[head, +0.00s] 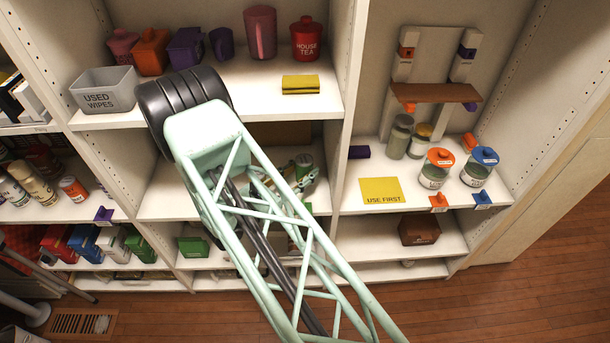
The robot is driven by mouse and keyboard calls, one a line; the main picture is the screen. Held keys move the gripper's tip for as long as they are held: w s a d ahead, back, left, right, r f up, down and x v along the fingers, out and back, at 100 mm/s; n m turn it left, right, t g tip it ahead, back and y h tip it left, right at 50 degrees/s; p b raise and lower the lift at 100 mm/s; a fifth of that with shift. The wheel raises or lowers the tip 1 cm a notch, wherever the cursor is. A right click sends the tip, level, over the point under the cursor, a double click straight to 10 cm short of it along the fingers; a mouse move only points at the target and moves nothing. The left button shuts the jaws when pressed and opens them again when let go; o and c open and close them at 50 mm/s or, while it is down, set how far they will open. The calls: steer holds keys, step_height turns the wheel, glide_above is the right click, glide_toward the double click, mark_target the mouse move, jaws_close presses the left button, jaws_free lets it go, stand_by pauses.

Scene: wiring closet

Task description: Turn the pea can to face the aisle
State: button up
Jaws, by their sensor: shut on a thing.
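A green can with a pale top (303,162), which looks like the pea can, stands on the middle shelf of the centre bay. My gripper (304,184) is at this can, partly hidden behind my mint-green lattice arm, and is shut on it. The can's lower part and its label are covered by the gripper and arm, so I cannot tell which way the label faces.
The shelf above holds a grey "USED WIPES" bin (104,90), mugs, canisters and a folded yellow cloth (300,85). To the right are a yellow "USE FIRST" mat (381,191) and lidded jars (436,170). Upright dividers flank the centre bay. Wooden floor lies in front.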

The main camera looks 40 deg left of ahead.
mark_target(310, 156)
steer(key=shift+w+a, duration=0.2)
steer(key=shift+w, duration=0.15)
steer(key=shift+s+f+b, duration=0.1)
steer(key=shift+f+b, duration=1.05)
steer(key=shift+f, duration=0.5)
steer(key=o, duration=1.1)
steer(key=shift+r+p, duration=1.2)
steer(key=shift+r, duration=2.25)
steer(key=shift+r, duration=0.1)
